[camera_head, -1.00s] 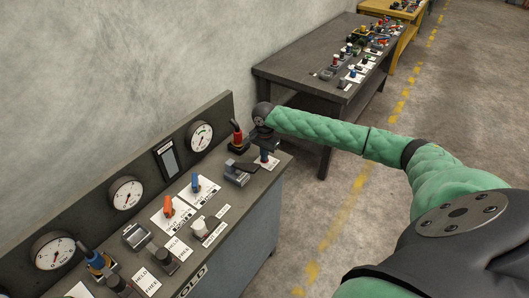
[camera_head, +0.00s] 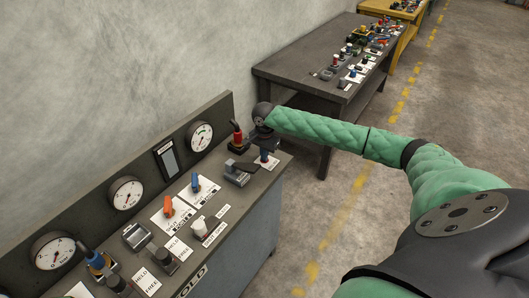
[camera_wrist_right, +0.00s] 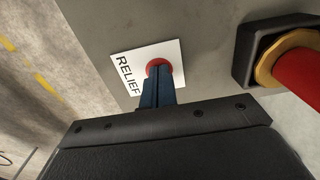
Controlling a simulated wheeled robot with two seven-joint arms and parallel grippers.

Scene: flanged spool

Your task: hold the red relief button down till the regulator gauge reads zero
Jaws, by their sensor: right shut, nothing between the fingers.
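The red relief button (camera_wrist_right: 158,62) sits in a white plate lettered RELIEF (camera_wrist_right: 127,70) in the right wrist view. My right gripper (camera_wrist_right: 159,72) is shut and empty, its blue fingertips over the button and seemingly touching it. The fingers hide much of the button, so I cannot tell how far down it is. In the head view the right gripper (camera_head: 265,150) is above the bench's far right end. My left gripper is not in view.
A red fitting on a dark base (camera_head: 237,136) stands close left of the right gripper. A black-handled grey block (camera_head: 238,175) is nearby on the bench. Two more gauges (camera_head: 127,193) (camera_head: 55,250) are along the panel. Orange (camera_head: 168,206) and blue (camera_head: 195,183) handles stand in front.

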